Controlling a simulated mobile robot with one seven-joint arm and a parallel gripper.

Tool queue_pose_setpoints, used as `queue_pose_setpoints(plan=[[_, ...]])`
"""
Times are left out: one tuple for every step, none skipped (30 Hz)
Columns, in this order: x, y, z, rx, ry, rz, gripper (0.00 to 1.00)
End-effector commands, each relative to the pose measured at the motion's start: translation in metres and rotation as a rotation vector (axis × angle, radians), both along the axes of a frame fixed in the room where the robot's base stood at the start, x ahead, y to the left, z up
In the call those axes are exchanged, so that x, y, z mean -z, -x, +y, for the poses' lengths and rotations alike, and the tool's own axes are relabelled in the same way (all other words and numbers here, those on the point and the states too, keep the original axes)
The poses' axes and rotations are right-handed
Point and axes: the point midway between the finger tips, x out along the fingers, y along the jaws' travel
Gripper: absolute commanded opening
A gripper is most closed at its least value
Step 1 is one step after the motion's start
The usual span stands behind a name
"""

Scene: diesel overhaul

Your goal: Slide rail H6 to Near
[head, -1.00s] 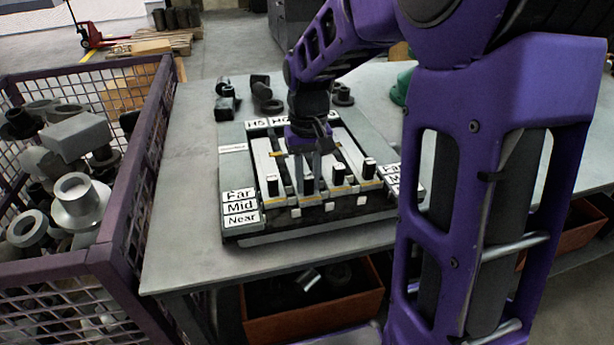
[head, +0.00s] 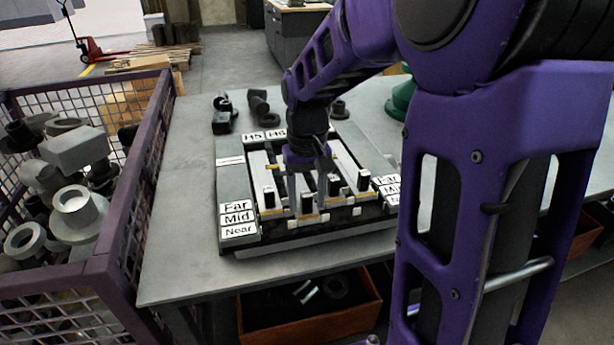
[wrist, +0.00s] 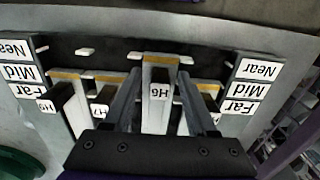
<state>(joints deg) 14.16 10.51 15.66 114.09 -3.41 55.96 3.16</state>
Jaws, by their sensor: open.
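Rail H6 (wrist: 157,122) is a light bar with a yellow stripe near its front end and a black upright handle topped by a white H6 tag (wrist: 159,92). The H6 handle (head: 307,203) also shows in the head view, standing further forward than its neighbours. In the wrist view the rail's front end lies roughly level with the Near label (wrist: 262,69). My gripper (wrist: 162,80) is open, its fingers on both sides of the H6 handle. Whether either finger touches it I cannot tell. The Far, Mid and Near labels (head: 238,229) stand at the board's left front.
Handles H7 (wrist: 99,111) and H5 (wrist: 207,106) stand close beside my fingers. The board lies on a grey table (head: 180,240). A purple mesh crate (head: 125,215) of metal parts stands left. Dark fittings (head: 258,103) lie behind the board.

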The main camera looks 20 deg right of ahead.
Motion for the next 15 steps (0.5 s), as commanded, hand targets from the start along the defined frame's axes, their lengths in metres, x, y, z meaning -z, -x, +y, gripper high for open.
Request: queue_pose_setpoints(plan=[[-0.006,-0.001,0.0,0.0,0.0,-0.003,0.57],[-0.01,-0.001,0.0,0.0,0.001,-0.004,0.57],[-0.017,-0.001,0.0,0.0,0.0,-0.006,0.57],[-0.022,-0.001,0.0,0.001,0.0,-0.005,0.57],[-0.029,-0.001,0.0,0.001,0.0,-0.006,0.57],[-0.038,-0.001,0.0,0.001,0.0,-0.006,0.57],[-0.046,-0.001,0.0,0.001,0.001,-0.007,0.57],[-0.053,-0.001,0.0,0.001,0.001,-0.006,0.57],[-0.063,-0.001,0.0,0.0,0.001,-0.007,0.57],[-0.071,-0.001,0.0,0.0,0.001,-0.006,0.57],[-0.079,-0.001,0.0,0.0,0.001,-0.006,0.57],[-0.088,-0.001,0.0,-0.001,0.001,-0.006,0.57],[-0.096,-0.001,0.0,-0.001,0.0,-0.006,0.57],[-0.103,-0.001,0.0,-0.001,0.0,-0.005,0.57],[-0.113,-0.001,0.0,0.0,0.0,-0.006,0.57]])
